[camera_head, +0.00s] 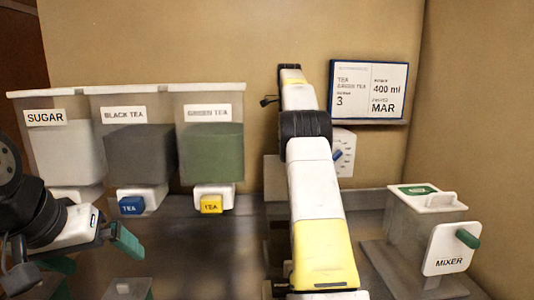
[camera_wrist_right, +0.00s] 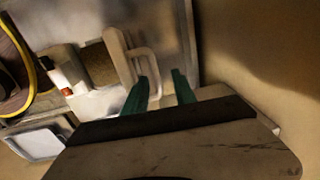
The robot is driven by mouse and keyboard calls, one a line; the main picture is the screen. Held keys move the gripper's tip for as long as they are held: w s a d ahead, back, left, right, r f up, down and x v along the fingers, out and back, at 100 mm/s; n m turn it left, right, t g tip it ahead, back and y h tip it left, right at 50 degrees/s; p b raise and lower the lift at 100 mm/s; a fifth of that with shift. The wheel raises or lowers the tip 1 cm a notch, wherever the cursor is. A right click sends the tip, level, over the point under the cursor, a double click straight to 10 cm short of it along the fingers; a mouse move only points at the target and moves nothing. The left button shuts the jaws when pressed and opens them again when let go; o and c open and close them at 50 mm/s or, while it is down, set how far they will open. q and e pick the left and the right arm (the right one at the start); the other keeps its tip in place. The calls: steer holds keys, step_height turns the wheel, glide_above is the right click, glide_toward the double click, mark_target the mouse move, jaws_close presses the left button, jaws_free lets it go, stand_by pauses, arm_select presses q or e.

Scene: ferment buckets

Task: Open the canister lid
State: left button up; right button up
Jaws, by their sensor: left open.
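A grey box-like canister (camera_head: 130,291) with a small pale knob on its lid shows at the bottom edge of the head view, mostly cut off. I cannot tell whether its lid is loose. My left gripper (camera_head: 92,254) is open at the lower left, its green fingertips apart, above and left of this box. My right arm reaches up through the middle of the head view; its gripper is not clear there. In the right wrist view my right gripper (camera_wrist_right: 162,90) has its green fingertips apart. A white handle (camera_wrist_right: 143,62) stands just beyond them; contact cannot be told.
Three wall bins hold sugar (camera_head: 65,150), black tea (camera_head: 140,150) and green tea (camera_head: 212,150), with blue and yellow tags below. A mixer (camera_head: 425,235) with a white lid stands at the right. A sign (camera_head: 368,90) hangs on the back wall.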

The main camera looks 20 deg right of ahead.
steer(key=shift+r, duration=0.75)
steer(key=shift+s+a+r, duration=0.15)
steer(key=shift+a+r, duration=0.1)
steer(key=s+a, duration=0.3)
steer(key=s, duration=0.4)
steer(key=s+a+r, duration=0.1)
steer(key=s+a, duration=0.2)
steer(key=s, duration=0.4)
steer(key=shift+a, duration=0.3)
steer(key=s+a+f+n+t, duration=0.1)
steer(key=s+a+f+n, duration=0.1)
steer(key=s+a+n, duration=0.2)
steer(key=s+a+f+n+t+y, duration=0.1)
steer(key=s+a+n, duration=0.3)
steer(key=s+n, duration=0.6)
steer(key=s+a+f+n+t+y, duration=0.1)
steer(key=s+a+f+n+t, duration=0.2)
steer(key=s+n, duration=0.4)
steer(key=s+a+f, duration=0.1)
steer(key=s+a, duration=0.1)
steer(key=shift+s, duration=0.4)
